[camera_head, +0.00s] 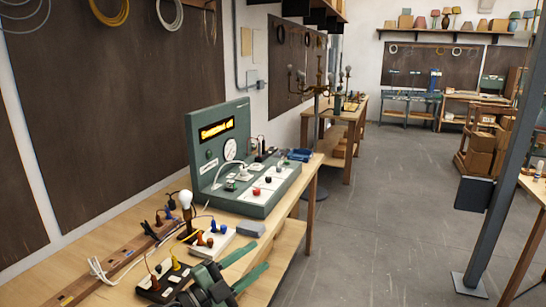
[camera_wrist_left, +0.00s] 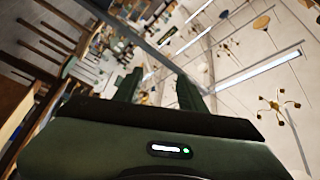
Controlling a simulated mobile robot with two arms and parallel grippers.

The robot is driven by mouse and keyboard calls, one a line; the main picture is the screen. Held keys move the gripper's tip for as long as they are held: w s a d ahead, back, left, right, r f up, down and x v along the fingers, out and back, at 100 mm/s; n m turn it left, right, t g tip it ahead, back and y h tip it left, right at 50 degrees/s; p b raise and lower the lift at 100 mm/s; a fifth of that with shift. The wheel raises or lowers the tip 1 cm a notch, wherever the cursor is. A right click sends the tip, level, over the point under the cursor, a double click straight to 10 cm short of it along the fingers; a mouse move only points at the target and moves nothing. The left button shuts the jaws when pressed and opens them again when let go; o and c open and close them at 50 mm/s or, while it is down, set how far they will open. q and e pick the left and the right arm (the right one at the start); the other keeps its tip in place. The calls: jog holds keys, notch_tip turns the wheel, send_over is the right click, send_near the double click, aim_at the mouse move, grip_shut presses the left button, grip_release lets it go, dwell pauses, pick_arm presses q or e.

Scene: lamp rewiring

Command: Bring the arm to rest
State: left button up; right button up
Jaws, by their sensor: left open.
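My left gripper (camera_head: 256,260) is at the bottom of the head view, over the front edge of the wooden workbench (camera_head: 288,240). Its two green fingers are apart, with nothing between them. In the left wrist view the same gripper (camera_wrist_left: 158,82) shows both fingers spread, with only the distant room and ceiling lights beyond them. My right gripper is in neither view.
A green test panel (camera_head: 218,140) with a lit display and a gauge stands on the bench. A bulb (camera_head: 186,199), a white terminal block (camera_head: 213,243), a dark terminal block (camera_head: 163,282) and loose leads lie near my gripper. Open floor (camera_head: 370,220) lies to the right.

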pick_arm(q)
jog(key=s+a+f+n+t+y, duration=0.1)
jog(key=s+a+f+n+y, duration=0.3)
jog(key=a+f+n+y, duration=0.35)
jog(key=s+a+f+n+t+y, duration=0.1)
jog(key=s+a+f+n+y, duration=0.3)
jog(key=a+n+y, duration=0.6)
jog(key=s+d+f+n+g+h, duration=0.1)
jog(key=s+f+g, duration=0.3)
jog(key=s, duration=0.5)
jog(key=s+f+n+g+h, duration=0.1)
jog(key=s+f+g, duration=0.35)
jog(key=s, duration=0.45)
jog(key=s+d+f+g+h, duration=0.1)
jog(key=s+f+g, duration=0.3)
jog(key=s, duration=0.5)
notch_tip(320, 180, down, 28)
jog(key=s, duration=0.2)
jog(key=s+a+f+g, duration=0.1)
jog(key=s+a+f, duration=0.2)
jog(key=s+f, duration=1.2)
jog(key=shift+s+f+g, duration=0.3)
jog(key=shift+s+g, duration=0.05)
jog(key=shift+s, duration=0.25)
